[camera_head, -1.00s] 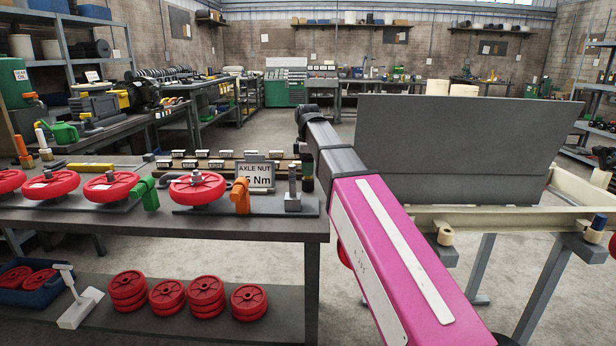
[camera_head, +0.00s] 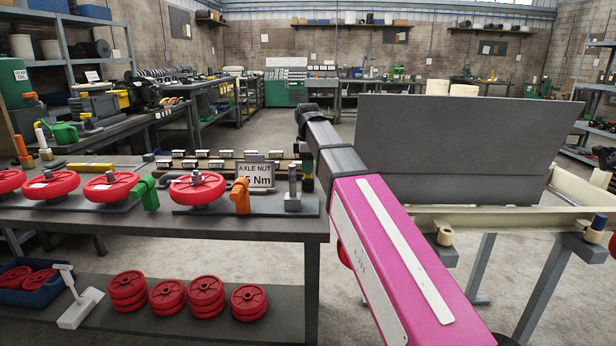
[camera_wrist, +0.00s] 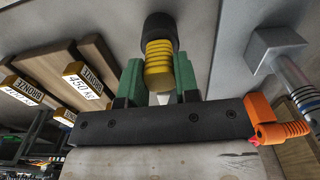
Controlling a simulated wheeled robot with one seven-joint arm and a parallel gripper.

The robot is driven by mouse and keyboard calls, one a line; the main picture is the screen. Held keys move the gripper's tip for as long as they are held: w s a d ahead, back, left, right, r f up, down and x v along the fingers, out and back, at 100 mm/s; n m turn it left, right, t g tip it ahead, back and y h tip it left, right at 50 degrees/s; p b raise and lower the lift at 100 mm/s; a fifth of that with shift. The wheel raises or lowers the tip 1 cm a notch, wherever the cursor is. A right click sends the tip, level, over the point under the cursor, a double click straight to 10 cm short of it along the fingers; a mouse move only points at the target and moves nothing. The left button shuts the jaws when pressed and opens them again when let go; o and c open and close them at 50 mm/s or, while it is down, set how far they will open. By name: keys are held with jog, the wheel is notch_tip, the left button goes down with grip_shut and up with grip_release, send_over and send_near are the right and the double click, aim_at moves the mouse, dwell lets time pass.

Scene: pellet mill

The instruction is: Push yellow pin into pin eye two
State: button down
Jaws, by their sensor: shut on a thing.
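My gripper (camera_wrist: 158,82) shows in the wrist view with its two green fingers shut on a yellow ribbed pin (camera_wrist: 159,58). The pin has a thick black end (camera_wrist: 160,31) pointing away from the palm, and a small pale part shows between the fingers near the palm. In the head view my pink arm reaches forward past the bench's right end and largely hides the gripper. A cream lug (camera_head: 445,234) sits on the cream frame to the right. Another support there holds a blue-topped pin (camera_head: 598,222). I cannot tell which is pin eye two.
The dark bench (camera_head: 270,231) carries red wheels (camera_head: 197,190), an orange clamp (camera_head: 240,196), an axle nut sign (camera_head: 256,176) and a grey upright tool (camera_head: 293,190). Bars labelled bronze (camera_wrist: 85,80) lie left of the gripper. A large grey panel (camera_head: 460,140) stands behind the cream frame.

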jog(key=shift+r, duration=3.4)
